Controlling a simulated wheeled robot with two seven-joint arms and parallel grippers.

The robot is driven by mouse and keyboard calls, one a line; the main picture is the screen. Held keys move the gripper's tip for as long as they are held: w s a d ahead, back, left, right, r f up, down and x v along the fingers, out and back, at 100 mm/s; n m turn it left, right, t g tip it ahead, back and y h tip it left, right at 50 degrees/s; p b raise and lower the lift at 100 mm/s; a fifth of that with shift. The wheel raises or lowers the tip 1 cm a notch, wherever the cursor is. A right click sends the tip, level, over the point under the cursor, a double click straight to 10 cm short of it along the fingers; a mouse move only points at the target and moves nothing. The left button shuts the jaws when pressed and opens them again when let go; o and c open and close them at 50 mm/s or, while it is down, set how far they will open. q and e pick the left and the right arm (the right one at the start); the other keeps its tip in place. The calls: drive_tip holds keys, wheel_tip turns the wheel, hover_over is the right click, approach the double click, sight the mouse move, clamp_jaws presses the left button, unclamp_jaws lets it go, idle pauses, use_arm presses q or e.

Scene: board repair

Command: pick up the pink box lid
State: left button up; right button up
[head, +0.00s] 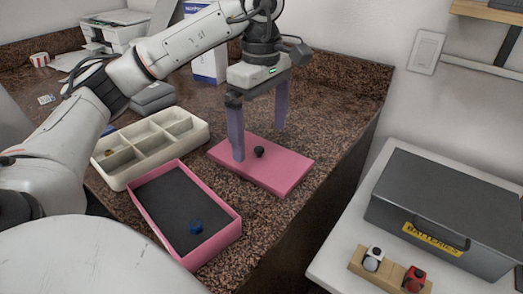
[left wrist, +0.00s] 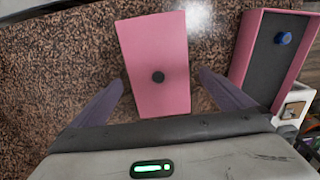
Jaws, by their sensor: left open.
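The pink box lid (head: 272,167) lies flat on the brown speckled counter, with a round black knob (head: 259,152) at its middle. In the left wrist view the lid (left wrist: 155,50) lies ahead of my fingers, and the knob (left wrist: 158,77) shows between their lines. My left gripper (head: 260,143) is open and empty, with its two purple fingers over the lid area; whether they touch it I cannot tell. The open pink box (head: 238,222) stands in front and to the left of the lid, with a dark inside and a blue round piece (head: 196,227) in it. My right gripper is not in view.
A cream compartment tray (head: 122,181) stands left of the lid. A printer (head: 122,32) and a white-and-blue box (head: 207,66) stand at the back. At the right, a grey batteries case (head: 450,200) and a wooden block (head: 388,272) sit on a white surface beyond the counter's edge.

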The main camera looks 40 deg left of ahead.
sight(263, 152)
use_arm(q)
drive_tip(key=shift+w+d+f, duration=0.1)
drive_tip(key=shift+f, duration=1.3)
drive_tip(key=shift+w+d+f, duration=0.1)
drive_tip(key=shift+f, duration=1.25)
drive_tip(key=c, duration=0.7)
